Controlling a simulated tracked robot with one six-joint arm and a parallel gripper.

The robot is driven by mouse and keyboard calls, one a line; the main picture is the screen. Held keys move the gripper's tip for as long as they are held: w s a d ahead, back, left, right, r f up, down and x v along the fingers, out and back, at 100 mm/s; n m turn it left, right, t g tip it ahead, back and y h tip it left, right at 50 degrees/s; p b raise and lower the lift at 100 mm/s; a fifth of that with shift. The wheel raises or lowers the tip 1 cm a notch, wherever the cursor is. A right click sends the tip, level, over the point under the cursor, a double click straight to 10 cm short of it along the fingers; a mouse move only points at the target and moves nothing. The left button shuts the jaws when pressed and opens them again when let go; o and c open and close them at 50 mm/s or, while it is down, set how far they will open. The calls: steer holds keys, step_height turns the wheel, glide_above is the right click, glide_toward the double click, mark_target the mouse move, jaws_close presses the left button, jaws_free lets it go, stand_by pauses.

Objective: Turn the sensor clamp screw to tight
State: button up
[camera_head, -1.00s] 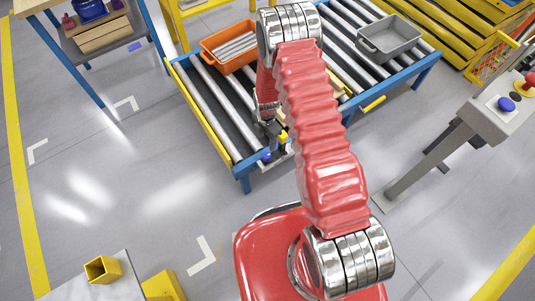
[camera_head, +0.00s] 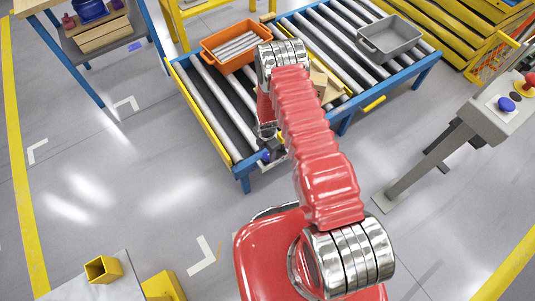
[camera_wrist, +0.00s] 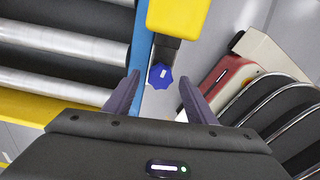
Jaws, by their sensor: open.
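The sensor clamp screw has a blue lobed knob (camera_wrist: 160,75) with a small white mark on its face. It sits below a yellow sensor body (camera_wrist: 181,18) on a dark bracket, beside the blue conveyor rail. My gripper (camera_wrist: 159,80) is open, with one dark finger on each side of the knob in the picture. Gaps show between the knob and both fingers. The wrist view does not show clearly how far the fingertips are from it in depth. In the head view the knob (camera_head: 266,156) is small at the conveyor's near corner, next to my gripper.
The roller conveyor (camera_head: 196,112) has a yellow guard rail and carries an orange bin (camera_head: 212,44), a grey bin (camera_head: 375,49) and a cardboard box (camera_head: 327,84). A control post with a blue button (camera_head: 507,104) stands at right. Floor left of the conveyor is clear.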

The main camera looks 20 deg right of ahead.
steer(key=shift+f, duration=1)
steer(key=shift+w, duration=0.1)
steer(key=c, duration=1)
